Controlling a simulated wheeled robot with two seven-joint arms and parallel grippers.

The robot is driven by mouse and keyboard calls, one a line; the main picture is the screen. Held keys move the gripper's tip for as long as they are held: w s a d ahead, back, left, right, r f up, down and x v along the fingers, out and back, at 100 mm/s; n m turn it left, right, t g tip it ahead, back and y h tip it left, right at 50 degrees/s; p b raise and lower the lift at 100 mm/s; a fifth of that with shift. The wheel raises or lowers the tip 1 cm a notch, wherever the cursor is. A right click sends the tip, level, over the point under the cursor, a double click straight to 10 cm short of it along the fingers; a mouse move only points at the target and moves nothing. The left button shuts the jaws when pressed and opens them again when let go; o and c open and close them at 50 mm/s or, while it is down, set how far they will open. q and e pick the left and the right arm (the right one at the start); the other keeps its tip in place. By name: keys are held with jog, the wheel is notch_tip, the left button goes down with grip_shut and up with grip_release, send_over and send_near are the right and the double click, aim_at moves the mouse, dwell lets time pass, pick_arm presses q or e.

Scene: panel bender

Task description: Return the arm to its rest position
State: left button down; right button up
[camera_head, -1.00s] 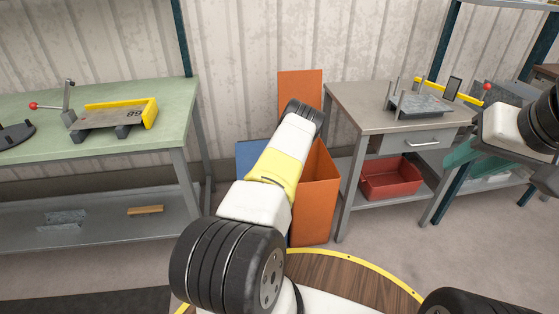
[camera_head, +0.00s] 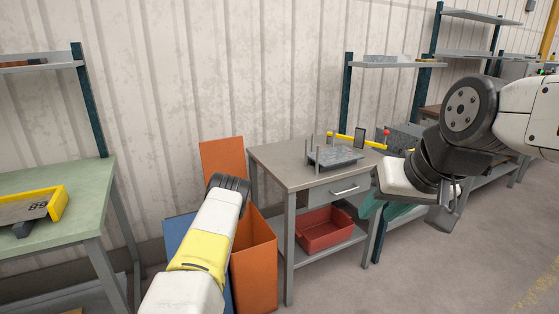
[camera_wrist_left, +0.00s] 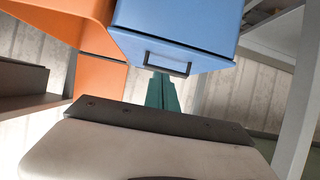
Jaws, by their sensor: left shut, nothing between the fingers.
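My left arm (camera_head: 205,245) reaches forward from the bottom left in the head view, in front of the orange and blue bins. Its gripper is hidden there. In the left wrist view my left gripper (camera_wrist_left: 162,94) shows as teal fingers, shut and empty, close to the handle of the blue bin in the picture. My right arm (camera_head: 470,130) comes in from the right and bends down. My right gripper (camera_head: 370,207) shows as a teal shape left of its pale wrist, in front of the grey workbench's right side. Its finger gap cannot be made out.
An orange bin (camera_head: 254,262) and a blue bin (camera_wrist_left: 180,32) stand beside the grey workbench (camera_head: 285,172). A red tray (camera_head: 325,230) sits on its lower shelf. A green bench (camera_head: 85,190) is at the left. Floor at the lower right is clear.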

pick_arm(q)
jog(key=w+d+r+g+h, duration=0.1)
jog(key=w+d+r, duration=0.15)
jog(key=r, duration=0.75)
jog(key=w+d+r+h, duration=0.1)
jog(key=w+d+r, duration=0.15)
jog(key=r, duration=0.75)
jog(key=s+d+r+h, duration=0.1)
jog(key=s+d+r, duration=0.2)
jog(key=r, duration=0.3)
jog(key=s+d+r+m+g+h, duration=0.1)
jog(key=s+d+r+h, duration=0.2)
jog(key=r, duration=0.4)
jog(key=s+d+r, duration=0.3)
jog(key=d+r, duration=0.1)
jog(key=r, duration=0.2)
jog(key=s+d+r+m+h, duration=0.1)
jog(key=s+d+r, duration=0.2)
jog(key=s+r, duration=0.25)
jog(key=s+d+r+m+h, duration=0.1)
jog(key=s+d+r+m, duration=0.15)
jog(key=s+r, duration=0.35)
jog(key=s+d+r+m+g, duration=0.1)
jog(key=s, duration=0.9)
jog(key=s+d+r+m+g, duration=0.1)
jog(key=s+d, duration=0.1)
jog(key=s, duration=0.8)
jog(key=shift+s+m+h, duration=0.35)
jog(key=shift+s+h, duration=0.05)
